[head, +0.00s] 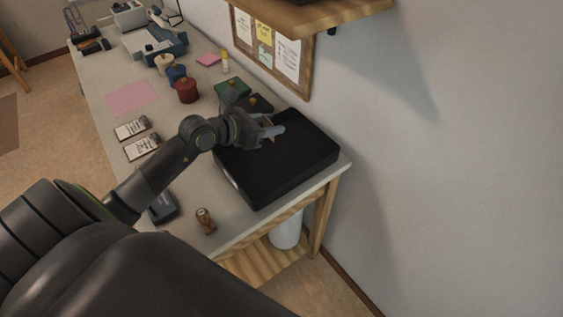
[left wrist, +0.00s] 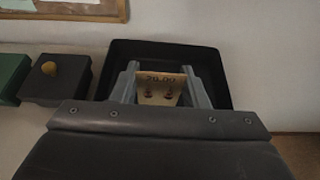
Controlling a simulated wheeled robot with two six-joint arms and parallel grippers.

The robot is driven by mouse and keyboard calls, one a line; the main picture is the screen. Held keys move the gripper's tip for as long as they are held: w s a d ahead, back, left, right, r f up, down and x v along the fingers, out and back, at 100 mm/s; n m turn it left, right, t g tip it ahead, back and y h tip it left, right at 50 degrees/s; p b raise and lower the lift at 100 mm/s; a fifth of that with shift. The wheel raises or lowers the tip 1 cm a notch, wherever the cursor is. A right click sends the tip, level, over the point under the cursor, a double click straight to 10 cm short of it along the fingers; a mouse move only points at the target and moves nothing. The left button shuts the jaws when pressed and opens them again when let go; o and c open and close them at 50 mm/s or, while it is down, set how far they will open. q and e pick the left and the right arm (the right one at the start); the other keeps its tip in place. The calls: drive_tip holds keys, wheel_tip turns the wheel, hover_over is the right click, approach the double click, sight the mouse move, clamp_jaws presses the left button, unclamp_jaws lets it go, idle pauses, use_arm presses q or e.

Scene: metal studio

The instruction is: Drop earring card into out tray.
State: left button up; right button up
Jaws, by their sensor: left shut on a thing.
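The out tray is a wide black tray (head: 290,165) at the near right end of the bench. It also shows in the left wrist view (left wrist: 216,75), behind and around the fingers. My left gripper (head: 272,132) is over the tray. In the left wrist view its two grey fingers (left wrist: 160,86) are shut on the earring card (left wrist: 161,78), a tan card with "20.00" printed on it and two dark earrings. In the head view only a small edge of the card shows between the fingers. My right gripper is in neither view.
A dark box with a yellow knob (left wrist: 48,68) stands left of the tray, beside a green box (head: 233,88). A small brown stamp (head: 205,220) and two printed cards (head: 141,148) lie on the bench. A wooden shelf (head: 310,14) overhangs the wall above.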

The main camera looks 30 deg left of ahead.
use_arm(q)
drive_tip(key=shift+f, duration=0.35)
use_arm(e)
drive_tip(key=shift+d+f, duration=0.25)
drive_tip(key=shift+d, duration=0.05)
use_arm(q)
drive_tip(key=o, duration=1)
drive_tip(key=p+v, duration=0.7)
drive_tip(key=v, duration=1)
drive_tip(key=shift+s+a, duration=0.2)
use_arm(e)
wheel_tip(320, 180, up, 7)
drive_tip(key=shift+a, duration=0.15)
